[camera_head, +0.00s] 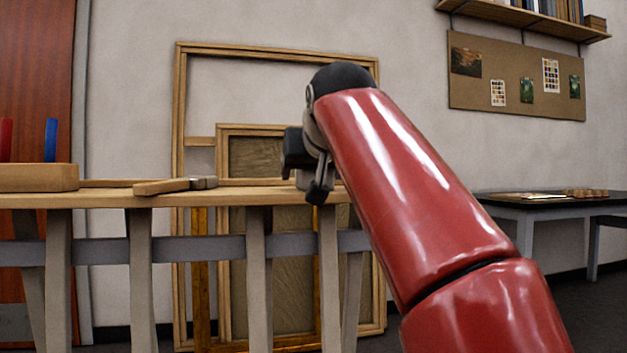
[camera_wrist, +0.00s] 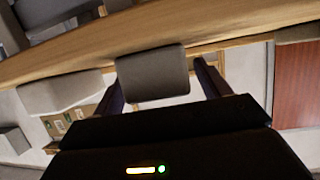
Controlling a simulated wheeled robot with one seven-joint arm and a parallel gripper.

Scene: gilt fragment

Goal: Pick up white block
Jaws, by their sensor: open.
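I cannot tell for certain which of the two is the white block. In the head view my gripper (camera_head: 318,186) is at the right end of the bench top, and a small pale patch of a block (camera_head: 301,180) shows beside it, mostly hidden.
The wooden bench (camera_head: 105,199) carries a wooden-handled tool (camera_head: 165,187) and a wooden box (camera_head: 38,178) at the left. Wooden frames (camera_head: 180,130) lean on the wall behind. A dark table (camera_head: 505,205) stands at the right. The bench top between tool and gripper looks clear.

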